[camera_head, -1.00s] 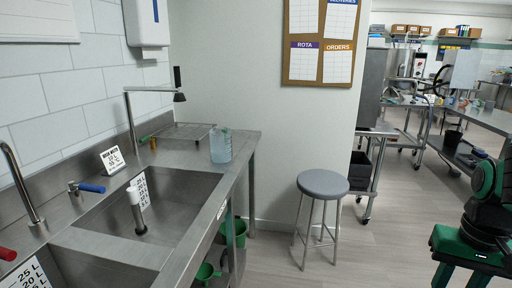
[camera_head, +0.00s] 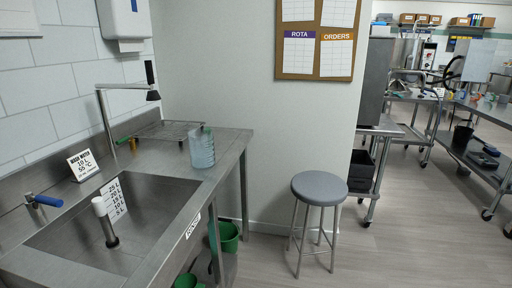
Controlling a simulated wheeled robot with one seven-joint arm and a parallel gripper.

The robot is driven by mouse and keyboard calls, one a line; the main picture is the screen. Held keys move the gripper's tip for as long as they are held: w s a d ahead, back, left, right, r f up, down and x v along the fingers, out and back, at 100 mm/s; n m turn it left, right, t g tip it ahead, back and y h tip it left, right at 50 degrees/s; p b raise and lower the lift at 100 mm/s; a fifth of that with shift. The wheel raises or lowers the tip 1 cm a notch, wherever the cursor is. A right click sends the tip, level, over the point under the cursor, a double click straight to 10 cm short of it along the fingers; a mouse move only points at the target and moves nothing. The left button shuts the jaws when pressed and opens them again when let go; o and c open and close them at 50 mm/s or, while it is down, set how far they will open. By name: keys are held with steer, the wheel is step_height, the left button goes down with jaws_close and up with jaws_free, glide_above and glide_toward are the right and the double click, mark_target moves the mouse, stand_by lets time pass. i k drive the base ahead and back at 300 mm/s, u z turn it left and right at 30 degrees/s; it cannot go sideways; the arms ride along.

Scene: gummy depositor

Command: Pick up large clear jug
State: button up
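The large clear jug (camera_head: 202,149) stands upright on the steel sink unit's right-hand drainboard (camera_head: 226,148). It is see-through with a bluish tint, and a bit of green shows near its top. Nothing touches it from my side. My gripper is not in view now.
The sink basin (camera_head: 130,220) with a white-topped standpipe (camera_head: 100,207) lies left of the jug. A wire rack (camera_head: 168,131) and a tap arm (camera_head: 130,88) are behind it. A grey stool (camera_head: 319,189) stands on the floor to the right. Green buckets (camera_head: 228,237) sit under the unit.

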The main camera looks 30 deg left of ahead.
mark_target(201, 140)
steer(key=z, duration=1)
steer(key=i, duration=2.1)
steer(key=u, duration=3.35)
steer(key=i, duration=0.85)
steer(key=u, duration=0.2)
